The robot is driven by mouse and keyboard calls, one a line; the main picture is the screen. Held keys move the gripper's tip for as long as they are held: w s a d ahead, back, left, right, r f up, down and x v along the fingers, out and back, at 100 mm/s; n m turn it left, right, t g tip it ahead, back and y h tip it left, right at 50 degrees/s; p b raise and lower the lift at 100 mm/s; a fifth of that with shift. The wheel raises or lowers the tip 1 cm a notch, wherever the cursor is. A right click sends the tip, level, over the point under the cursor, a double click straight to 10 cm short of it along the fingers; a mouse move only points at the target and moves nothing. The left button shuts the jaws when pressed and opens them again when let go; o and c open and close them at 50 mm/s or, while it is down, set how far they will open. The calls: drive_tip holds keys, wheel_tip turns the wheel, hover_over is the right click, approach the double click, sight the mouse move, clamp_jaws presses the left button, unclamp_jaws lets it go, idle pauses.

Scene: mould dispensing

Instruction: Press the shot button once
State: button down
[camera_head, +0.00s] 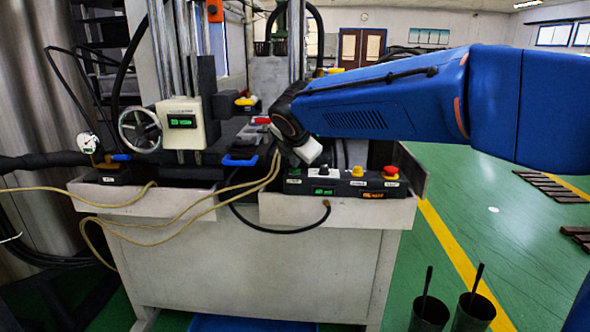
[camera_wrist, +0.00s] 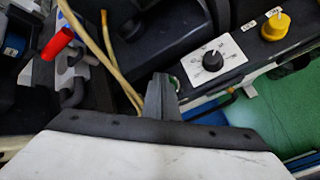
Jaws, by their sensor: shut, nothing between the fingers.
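The control box (camera_head: 341,187) sits on the front ledge of the machine. A small green button (camera_head: 294,171) is at its left end, and I take this for the shot button; its label is too small to read. My gripper (camera_wrist: 161,80) is shut and empty, its fingertips together. In the wrist view the fingertips cover most of the button, and only a thin green rim (camera_wrist: 176,82) shows beside them. In the head view my gripper (camera_head: 299,162) hangs just above the box's left end. I cannot tell whether it touches the button.
Right of the button are a black dial (camera_wrist: 212,60) on a white plate, a yellow knob (camera_wrist: 275,25) and a red mushroom button (camera_head: 390,172). Beige hoses (camera_head: 190,212) run close on the left. A red-tipped lever (camera_wrist: 58,43) is also left. Open green floor lies right of the machine.

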sight(295, 171)
drive_tip(key=shift+f, duration=0.5)
drive_tip(key=shift+r, duration=3.45)
drive_tip(key=shift+d, duration=0.1)
